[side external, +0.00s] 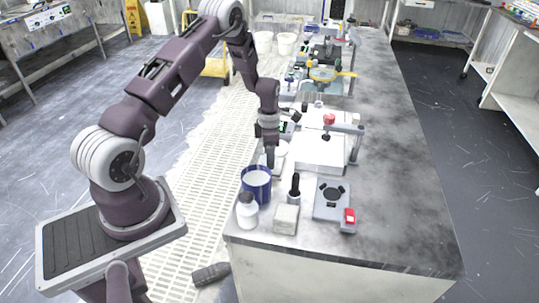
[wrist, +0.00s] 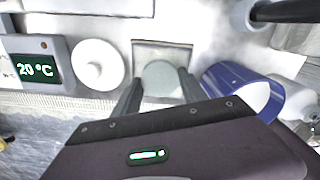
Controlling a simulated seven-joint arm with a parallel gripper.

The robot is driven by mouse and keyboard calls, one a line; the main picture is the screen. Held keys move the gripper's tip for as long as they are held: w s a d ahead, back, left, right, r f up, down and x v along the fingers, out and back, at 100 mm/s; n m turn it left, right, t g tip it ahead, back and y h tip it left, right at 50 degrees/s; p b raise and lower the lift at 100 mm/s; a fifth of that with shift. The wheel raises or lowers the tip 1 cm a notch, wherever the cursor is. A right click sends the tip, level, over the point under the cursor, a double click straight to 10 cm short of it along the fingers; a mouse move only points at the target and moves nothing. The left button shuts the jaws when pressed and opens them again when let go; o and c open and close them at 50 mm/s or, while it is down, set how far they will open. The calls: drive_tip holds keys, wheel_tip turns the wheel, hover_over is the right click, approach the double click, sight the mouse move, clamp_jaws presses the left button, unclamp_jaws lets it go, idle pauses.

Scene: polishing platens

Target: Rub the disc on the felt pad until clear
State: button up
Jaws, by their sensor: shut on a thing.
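My gripper (wrist: 161,84) is shut on a round, pale grey-green disc (wrist: 160,76), with one finger on each side of it in the wrist view. Behind the disc lies a square, pale pad with a darker border (wrist: 178,52), which I take for the felt pad. The disc overlaps the pad's middle and lower part in the picture; I cannot tell whether they touch. In the side view my gripper (side external: 270,170) points down at the bench's left edge, behind the blue cup. The disc is too small to make out there.
A blue cup (side external: 256,186) and white bottle (side external: 246,215) stand close in front of my gripper. A white round knob (wrist: 95,65) and a 20 °C display (wrist: 31,68) lie left in the wrist view. The bench's right side is clear.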

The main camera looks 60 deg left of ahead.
drive_tip(key=shift+f, duration=0.4)
idle(0.3)
drive_tip(key=o, duration=0.9)
drive_tip(key=shift+r, duration=0.2)
drive_tip(key=shift+r, duration=0.2)
clamp_jaws()
drive_tip(key=shift+r, duration=2)
drive_tip(key=shift+r, duration=0.1)
